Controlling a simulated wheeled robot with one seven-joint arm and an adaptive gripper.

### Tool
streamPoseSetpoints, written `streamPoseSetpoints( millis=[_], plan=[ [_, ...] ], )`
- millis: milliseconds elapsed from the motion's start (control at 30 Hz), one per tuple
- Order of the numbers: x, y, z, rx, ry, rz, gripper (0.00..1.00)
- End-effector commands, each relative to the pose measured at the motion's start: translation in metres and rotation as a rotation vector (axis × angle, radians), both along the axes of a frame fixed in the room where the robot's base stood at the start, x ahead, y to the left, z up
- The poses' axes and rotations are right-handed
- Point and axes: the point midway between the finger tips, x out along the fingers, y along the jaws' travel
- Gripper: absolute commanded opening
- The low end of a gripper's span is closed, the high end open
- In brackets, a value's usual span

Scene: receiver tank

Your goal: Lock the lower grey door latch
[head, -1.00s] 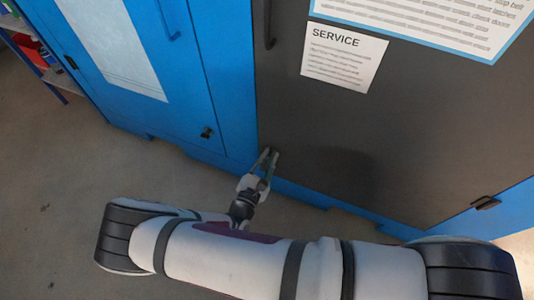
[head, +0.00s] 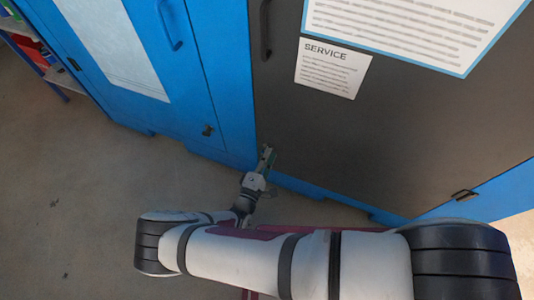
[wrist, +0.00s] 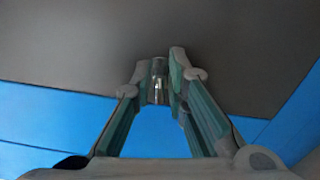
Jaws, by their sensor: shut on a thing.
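The grey door (head: 400,110) is closed in the head view, beside a blue post. My gripper (head: 267,154) is at the door's lower left corner, where the lower latch sits. In the wrist view my gripper (wrist: 166,72) has its fingers close together at the grey door (wrist: 90,45). A small shiny piece, seemingly the lower grey door latch (wrist: 158,88), shows between them. The gripper is shut on it. The fingers hide most of the latch, so I cannot tell which way it is turned.
A black handle (head: 265,30) is higher on the grey door's left edge. A dark latch (head: 465,195) is at its lower right. The blue door (head: 160,70) at left has its own small latch (head: 208,130). The floor (head: 70,200) at left is clear.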

Motion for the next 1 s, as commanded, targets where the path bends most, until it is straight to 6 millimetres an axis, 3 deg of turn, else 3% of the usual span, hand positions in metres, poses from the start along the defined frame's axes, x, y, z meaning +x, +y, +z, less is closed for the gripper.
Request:
streamPoseSetpoints(
  millis=[400,933,967,1000],
  plan=[
    [0.0002,0.0002,-0.0013,0.164,-0.06,0.001,0.0],
    [0.0002,-0.0001,-0.0021,0.184,-0.068,0.0,0.0],
    [0.0002,-0.0002,-0.0022,0.184,-0.068,0.0,0.19],
    [0.0002,-0.0002,-0.0022,0.184,-0.068,0.0,0.28]
  ],
)
